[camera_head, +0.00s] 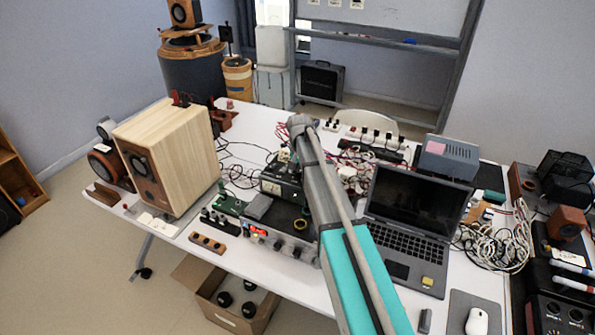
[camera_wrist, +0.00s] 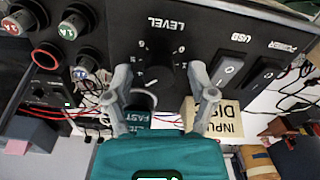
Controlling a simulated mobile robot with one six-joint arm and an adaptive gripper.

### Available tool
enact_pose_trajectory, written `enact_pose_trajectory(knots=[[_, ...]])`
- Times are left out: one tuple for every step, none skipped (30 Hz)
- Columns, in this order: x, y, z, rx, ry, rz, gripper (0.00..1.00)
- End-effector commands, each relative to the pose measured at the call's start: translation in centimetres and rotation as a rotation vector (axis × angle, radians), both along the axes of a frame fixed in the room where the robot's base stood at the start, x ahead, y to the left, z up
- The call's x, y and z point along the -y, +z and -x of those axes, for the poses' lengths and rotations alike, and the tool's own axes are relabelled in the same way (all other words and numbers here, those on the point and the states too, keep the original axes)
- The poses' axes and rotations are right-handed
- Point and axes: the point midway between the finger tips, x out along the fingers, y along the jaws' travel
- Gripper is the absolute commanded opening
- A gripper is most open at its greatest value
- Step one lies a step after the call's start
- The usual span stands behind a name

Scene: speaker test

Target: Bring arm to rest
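My gripper (camera_wrist: 161,76) is open in the wrist view, its two grey fingers spread apart with nothing seen held between them. A black knob (camera_wrist: 160,74) under the word LEVEL shows between the fingertips; I cannot tell whether they touch it. The knob is on a black panel (camera_wrist: 215,22) with USB and POWER switches (camera_wrist: 228,68) at its right. In the head view, my arm (camera_head: 345,255) reaches up over the table from the bottom edge. My gripper cannot be made out there.
The white table (camera_head: 262,125) is crowded. A wooden speaker (camera_head: 185,150) stands left, a device with a red display (camera_head: 275,240) lies left of my arm, and an open laptop (camera_head: 415,215) lies right. Tangled cables (camera_head: 495,240) are farther right. An open cardboard box (camera_head: 225,300) is below.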

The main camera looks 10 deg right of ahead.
Motion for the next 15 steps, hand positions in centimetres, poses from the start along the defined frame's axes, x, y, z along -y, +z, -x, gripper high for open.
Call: enact_pose_trajectory(knots=[[0.02,0.0,0.01,0.0,0.0,0.0,0.73],[0.02,0.0,0.01,0.0,0.0,0.0,0.73],[0.01,0.0,0.02,0.0,0.0,0.0,0.73],[0.01,0.0,0.02,0.0,0.0,0.001,0.73],[0.01,0.0,0.02,0.0,0.0,0.001,0.73],[0.02,0.0,0.02,0.0,0.0,0.001,0.73],[0.02,0.0,0.02,0.0,0.0,0.001,0.73],[0.02,0.0,0.02,0.0,0.0,0.001,0.73],[0.02,0.0,0.02,0.0,0.0,0.001,0.73],[0.03,0.0,0.06,0.0,0.0,0.001,0.73],[0.02,0.0,0.12,0.0,0.0,0.001,0.73],[0.02,0.0,0.26,0.0,0.002,0.001,0.73],[0.02,0.0,0.42,0.0,0.003,0.001,0.73],[0.01,0.0,0.63,0.0,0.006,0.001,0.73],[0.01,0.0,1.0,0.0,0.01,0.001,0.73]])
